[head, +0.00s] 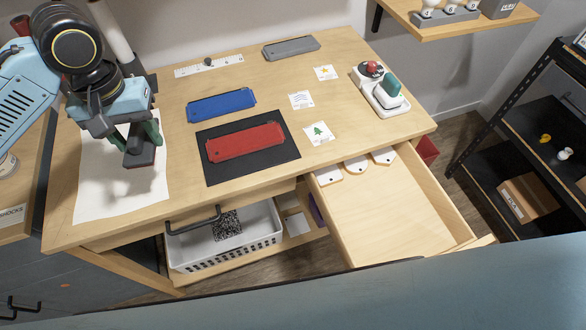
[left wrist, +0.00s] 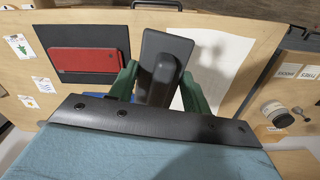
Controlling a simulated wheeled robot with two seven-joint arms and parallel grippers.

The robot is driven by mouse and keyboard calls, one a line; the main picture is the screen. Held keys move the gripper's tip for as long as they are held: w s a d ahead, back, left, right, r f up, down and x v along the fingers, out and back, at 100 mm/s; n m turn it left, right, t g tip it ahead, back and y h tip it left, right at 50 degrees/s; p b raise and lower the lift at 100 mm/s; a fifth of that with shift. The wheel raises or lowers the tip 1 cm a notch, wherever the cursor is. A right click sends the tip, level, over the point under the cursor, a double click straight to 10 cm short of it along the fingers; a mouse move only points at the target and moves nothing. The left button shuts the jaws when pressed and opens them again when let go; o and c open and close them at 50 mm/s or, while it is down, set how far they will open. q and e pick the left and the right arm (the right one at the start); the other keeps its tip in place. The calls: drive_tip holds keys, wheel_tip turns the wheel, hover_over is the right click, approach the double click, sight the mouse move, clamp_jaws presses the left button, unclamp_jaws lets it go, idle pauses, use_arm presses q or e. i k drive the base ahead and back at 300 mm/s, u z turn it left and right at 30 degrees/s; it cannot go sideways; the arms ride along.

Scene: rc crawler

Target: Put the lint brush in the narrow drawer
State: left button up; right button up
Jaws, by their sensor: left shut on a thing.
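My left gripper (head: 143,138) is shut on the lint brush (head: 140,155), a dark grey block with a reddish underside. The brush is over the white sheet at the left of the desk; whether it touches cannot be told. In the left wrist view the brush (left wrist: 165,68) sits between the green fingers of the gripper (left wrist: 158,82). A drawer (head: 405,205) at the desk's right, which looks the narrower one, is pulled open. Its bare wooden floor shows, with white tags at the back. The left drawer, with a black handle (head: 193,222), looks closed. My right gripper is not in view.
A red case (head: 245,142) on a black mat (head: 213,175), a blue case (head: 221,104) and several cards lie mid-desk. A white tray (head: 370,92) with small items stands at the right. A white basket (head: 265,250) sits below the desk. The drawer's front part is clear.

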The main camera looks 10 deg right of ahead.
sight(387, 222)
drive_tip(key=u, duration=0.55)
drive_tip(key=k, duration=1.4)
drive_tip(key=z, duration=1.3)
drive_tip(key=i, duration=1)
drive_tip(key=z, duration=0.05)
